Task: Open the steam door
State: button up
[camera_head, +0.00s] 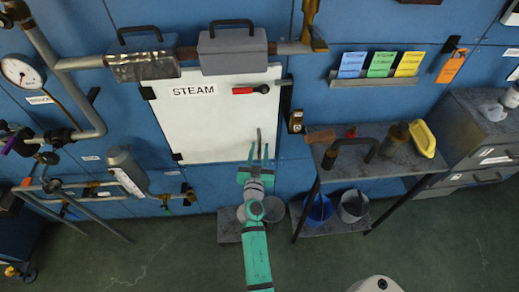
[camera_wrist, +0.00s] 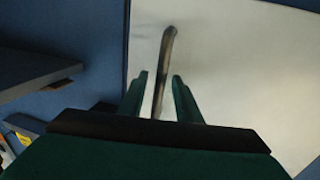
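The steam door (camera_head: 205,125) is a white panel marked STEAM on the blue wall, and it looks shut. A red lever with a black knob (camera_head: 245,90) lies level near its upper right. A thin dark upright pull handle (camera_head: 258,135) stands near the door's lower right. My gripper (camera_head: 259,152) is open in front of it. In the wrist view, the handle (camera_wrist: 168,45) runs between the two open fingers of my gripper (camera_wrist: 159,76), with gaps on both sides. The white door face (camera_wrist: 225,65) lies behind. The handle's lower end is partly hidden by my gripper.
A grey shelf table (camera_head: 365,162) with tools stands right of the door, with a blue bucket (camera_head: 319,208) below. Pipes and a grey cylinder (camera_head: 127,165) are on the left. Grey boxes (camera_head: 233,50) sit on a pipe above. Green floor (camera_head: 150,255) is clear at front left.

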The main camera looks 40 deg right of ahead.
jog(key=shift+w+d, duration=0.15)
grip_shut()
